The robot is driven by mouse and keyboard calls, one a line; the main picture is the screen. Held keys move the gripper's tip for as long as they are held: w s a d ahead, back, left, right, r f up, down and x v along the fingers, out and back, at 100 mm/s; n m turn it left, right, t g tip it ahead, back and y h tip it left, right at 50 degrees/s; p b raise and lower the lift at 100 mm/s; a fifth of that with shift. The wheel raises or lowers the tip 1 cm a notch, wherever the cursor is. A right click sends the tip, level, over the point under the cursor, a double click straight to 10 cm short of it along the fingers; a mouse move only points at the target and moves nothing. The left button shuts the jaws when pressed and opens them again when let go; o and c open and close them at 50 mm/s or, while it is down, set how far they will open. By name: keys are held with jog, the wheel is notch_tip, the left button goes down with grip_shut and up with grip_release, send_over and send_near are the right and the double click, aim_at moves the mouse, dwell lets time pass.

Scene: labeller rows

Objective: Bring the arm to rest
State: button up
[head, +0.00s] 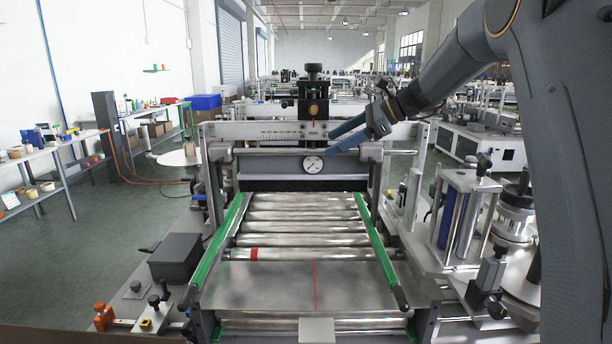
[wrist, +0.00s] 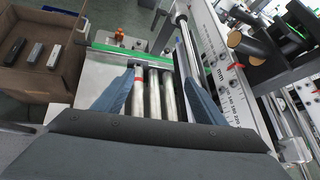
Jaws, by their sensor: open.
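My gripper (head: 331,142) is raised above the far end of the labeller's roller bed (head: 300,228), in front of the crossbar with the ruler scale. Its blue fingers point to the left in the head view. In the wrist view my gripper (wrist: 160,88) has its two blue fingers spread wide apart, with nothing between them but the rollers (wrist: 153,97) seen below. My arm (head: 450,75) reaches in from the right, bent at the upper right of the head view.
Green side rails (head: 222,240) flank the rollers. A vertical cylinder unit (head: 461,220) stands at right. A cardboard box (wrist: 82,32) with several small blocks shows at left in the wrist view.

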jog(key=s+d+f+n+h, duration=0.3)
jog(key=s+f+n, duration=0.3)
jog(key=s, duration=0.6)
jog(key=s+d+f+n+g+h, duration=0.1)
jog(key=s+d+f+n+h, duration=0.3)
jog(key=s+f, duration=0.7)
jog(key=s+d+f+n+g+h, duration=0.1)
jog(key=s+d+f+n+h, duration=0.2)
jog(key=s+f+n, duration=0.5)
jog(key=s+f+h, duration=0.1)
jog(key=s, duration=0.6)
jog(key=shift+d, duration=0.4)
jog(key=shift+w, duration=0.2)
